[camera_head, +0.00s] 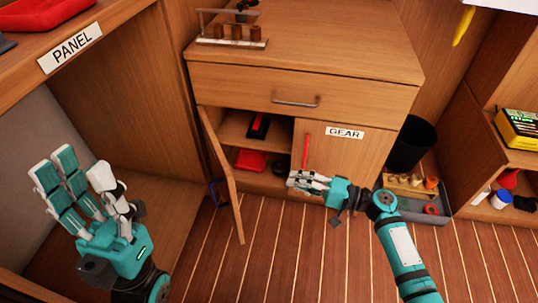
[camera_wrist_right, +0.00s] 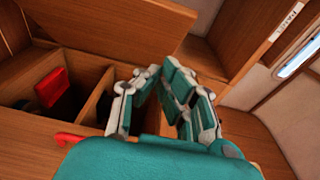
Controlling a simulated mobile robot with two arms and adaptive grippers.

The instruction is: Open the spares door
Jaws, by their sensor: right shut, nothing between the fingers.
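The cabinet below the drawer has two door places. The left door (camera_head: 222,172) stands swung open toward me; no SPARES label shows on the side I see. Behind it are shelves with red and black items. The right door (camera_head: 345,160), labelled GEAR, is closed and has a red upright handle (camera_head: 306,152). My right gripper (camera_head: 292,180) is shut and empty, low in front of the cabinet, just below the red handle and right of the open door. Its fingers also show in the right wrist view (camera_wrist_right: 160,75). My left gripper (camera_head: 78,178) is open and empty at the lower left.
A closed drawer (camera_head: 300,92) with a metal handle is above the doors. A PANEL-labelled counter (camera_head: 120,28) is at the left. A black bin (camera_head: 411,142) and a grey tray (camera_head: 440,209) stand right of the cabinet. The striped floor in front is clear.

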